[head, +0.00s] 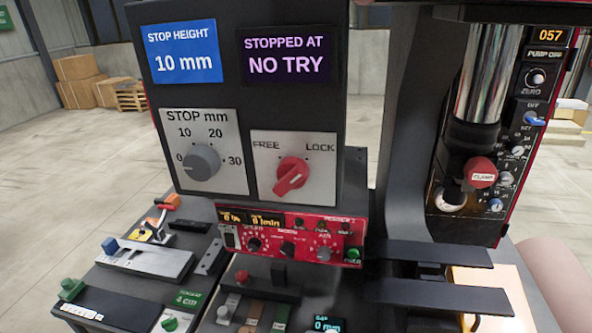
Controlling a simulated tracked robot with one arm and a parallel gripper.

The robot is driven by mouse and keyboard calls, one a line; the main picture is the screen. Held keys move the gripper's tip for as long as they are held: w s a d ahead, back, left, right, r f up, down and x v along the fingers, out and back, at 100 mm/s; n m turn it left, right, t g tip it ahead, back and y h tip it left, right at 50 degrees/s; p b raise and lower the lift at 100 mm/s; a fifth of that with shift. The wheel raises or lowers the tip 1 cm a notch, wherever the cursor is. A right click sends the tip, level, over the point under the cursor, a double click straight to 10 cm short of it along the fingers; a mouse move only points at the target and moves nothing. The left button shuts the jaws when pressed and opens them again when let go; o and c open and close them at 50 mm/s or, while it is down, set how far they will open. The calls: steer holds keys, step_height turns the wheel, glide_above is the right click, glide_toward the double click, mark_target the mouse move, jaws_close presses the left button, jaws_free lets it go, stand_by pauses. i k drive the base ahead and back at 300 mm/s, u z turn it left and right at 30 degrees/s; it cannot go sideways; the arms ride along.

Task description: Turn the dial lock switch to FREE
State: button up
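The dial lock switch is a red rotary knob (292,175) on a pale square plate (262,196), in the middle of the head view. The plate reads FREE at upper left and LOCK at upper right. The knob's raised handle slants from lower left to upper right, so its upper end lies toward LOCK. A short white mark shows on the handle. Nothing touches the knob or covers it.
Left of the switch is a grey STOP mm dial (202,163). Above are a blue 10 mm sign (185,52) and a purple NO TRY display (287,54). A red control unit (290,236) sits just below.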

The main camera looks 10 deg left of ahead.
mark_target(292, 173)
steer(key=z, duration=0.3)
steer(key=k, duration=1.65)
steer(key=u, duration=0.35)
steer(key=i, duration=1)
steer(key=z, duration=0.05)
